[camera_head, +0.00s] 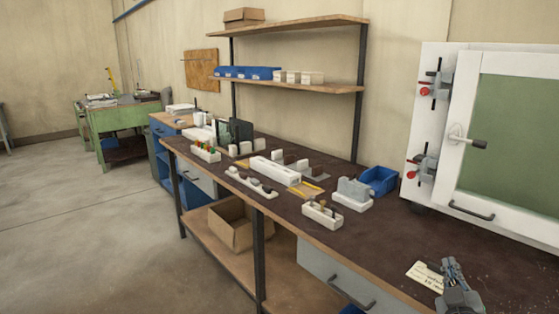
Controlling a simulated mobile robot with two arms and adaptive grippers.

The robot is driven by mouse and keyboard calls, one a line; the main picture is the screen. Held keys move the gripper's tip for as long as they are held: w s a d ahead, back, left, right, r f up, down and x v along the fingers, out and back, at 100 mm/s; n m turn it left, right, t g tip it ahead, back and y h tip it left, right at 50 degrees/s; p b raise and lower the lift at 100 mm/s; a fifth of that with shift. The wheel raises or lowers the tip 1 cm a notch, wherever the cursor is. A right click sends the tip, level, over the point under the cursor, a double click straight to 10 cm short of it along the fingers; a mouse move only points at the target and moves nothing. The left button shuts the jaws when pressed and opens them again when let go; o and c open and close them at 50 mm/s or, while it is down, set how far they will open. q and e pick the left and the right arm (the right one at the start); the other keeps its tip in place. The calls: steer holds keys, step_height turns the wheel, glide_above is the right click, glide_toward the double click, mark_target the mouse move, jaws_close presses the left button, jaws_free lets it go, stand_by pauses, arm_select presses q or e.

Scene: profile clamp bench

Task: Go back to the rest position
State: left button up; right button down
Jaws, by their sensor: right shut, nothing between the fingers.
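My right gripper (452,268) is at the bottom right of the head view, over the near right part of the dark bench top (385,247). Its fingers are shut with nothing between them. A pale paper card with writing (424,275) lies on the bench just left of it; whether they touch is not clear. My left gripper is not in the head view.
White fixtures, among them a long white block (272,172), stand along the bench with a blue bin (379,181). A white cabinet with a green pane (515,140) stands at the right. Shelves (300,84) rise behind. The bench between fixtures and gripper is clear.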

steer(key=s+a+f+g+y, duration=0.2)
steer(key=s+a+f+g, duration=0.2)
steer(key=s+f, duration=0.4)
steer(key=s+a+f+g+y, duration=0.25)
steer(key=s+a+f, duration=0.3)
steer(key=f, duration=0.45)
steer(key=s+a+f+g+y, duration=0.1)
steer(key=s+a+f+g, duration=0.25)
steer(key=s, duration=0.55)
steer(key=s+a+f+g+y, duration=0.1)
steer(key=s+a+f+g, duration=0.25)
steer(key=s, duration=0.45)
step_height(320, 180, down, 25)
steer(key=s+g+p, duration=0.2)
steer(key=s+d+f+g+p, duration=0.1)
steer(key=s+d+f, duration=0.2)
steer(key=s+f, duration=1.1)
steer(key=s, duration=0.2)
steer(key=shift+s+d, duration=0.15)
steer(key=shift+s, duration=0.15)
